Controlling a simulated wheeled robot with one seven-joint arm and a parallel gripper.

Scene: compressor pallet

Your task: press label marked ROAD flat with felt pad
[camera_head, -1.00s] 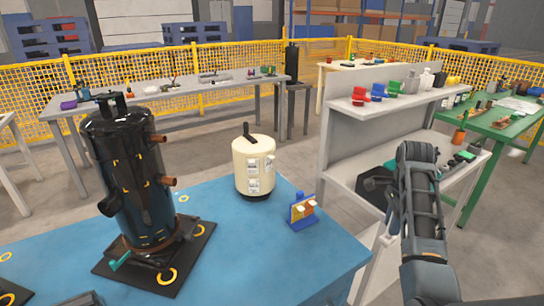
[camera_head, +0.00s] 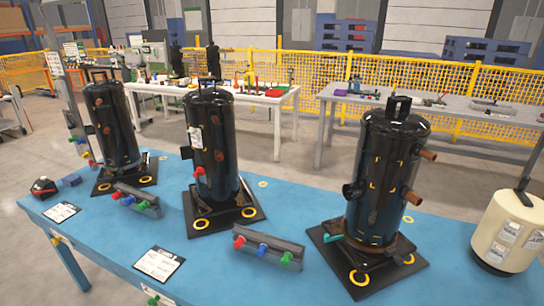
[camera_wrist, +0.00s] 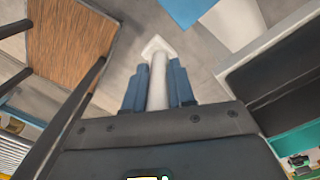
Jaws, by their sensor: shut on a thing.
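My gripper (camera_wrist: 157,68) shows in the wrist view, its two blue fingers shut on the white handle of a tool with a wider pale head, apparently the felt pad (camera_wrist: 157,46). The head lies beyond the fingertips, over the floor. My gripper is not in the head view now. There, the middle black compressor (camera_head: 211,160) bears a white label (camera_head: 196,137) on its upper left side. A cream cylinder (camera_head: 508,218) at the right edge bears small white labels. I cannot read ROAD on any label.
Black compressors stand on dark base plates on the blue table (camera_head: 300,213). Racks with coloured knobs (camera_head: 268,247) and white cards (camera_head: 159,263) lie along its front. A grey bench (camera_head: 400,103) and yellow mesh fence (camera_head: 465,95) stand behind. A wooden panel (camera_wrist: 75,45) is left in the wrist view.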

